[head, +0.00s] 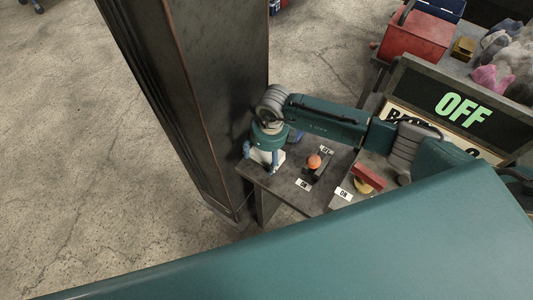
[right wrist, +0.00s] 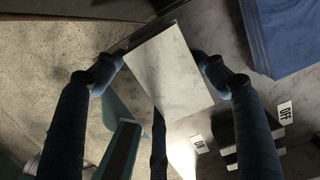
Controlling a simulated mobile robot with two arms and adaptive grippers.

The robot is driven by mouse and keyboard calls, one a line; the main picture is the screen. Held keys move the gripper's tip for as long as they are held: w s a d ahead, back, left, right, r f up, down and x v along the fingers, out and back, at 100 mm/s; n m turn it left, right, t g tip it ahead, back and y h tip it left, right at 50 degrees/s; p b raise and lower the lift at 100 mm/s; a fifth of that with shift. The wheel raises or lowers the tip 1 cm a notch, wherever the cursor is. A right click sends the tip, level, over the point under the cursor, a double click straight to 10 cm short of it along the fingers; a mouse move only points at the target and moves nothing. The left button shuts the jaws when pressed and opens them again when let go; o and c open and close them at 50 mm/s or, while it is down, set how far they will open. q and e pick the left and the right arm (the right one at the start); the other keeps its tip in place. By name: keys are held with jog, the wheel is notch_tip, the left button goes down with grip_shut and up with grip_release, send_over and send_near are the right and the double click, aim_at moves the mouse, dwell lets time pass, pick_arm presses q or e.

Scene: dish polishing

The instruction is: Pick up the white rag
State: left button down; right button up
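The white rag (right wrist: 165,68) is a pale, flat, four-sided piece in the right wrist view. It lies turned at an angle between the tips of my right gripper (right wrist: 158,62). The two blue fingers are wide apart, one on each side of the rag, with their tips close to its edges. Whether they touch it is unclear. In the head view my right gripper (head: 261,167) points down at the near left corner of the grey table (head: 290,190), and the rag (head: 264,156) shows as a small white patch between the fingers. My left gripper is not in view.
An orange ball-topped switch (head: 314,162) with ON and OFF labels stands right of the rag. A red-topped piece (head: 368,178) is farther right. An OFF sign (head: 462,108) stands behind. A dark column (head: 215,90) rises close left of the table.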

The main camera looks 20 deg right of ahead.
aim_at(264, 154)
jog(key=c, duration=0.5)
jog(key=shift+o, duration=0.2)
jog(key=shift+r, duration=0.15)
jog(key=shift+w+r, duration=0.1)
jog(key=shift+r, duration=0.15)
notch_tip(264, 154, up, 19)
jog(key=b, duration=0.5)
jog(key=shift+r, duration=0.15)
jog(key=o, duration=0.4)
jog(key=shift+c, duration=0.8)
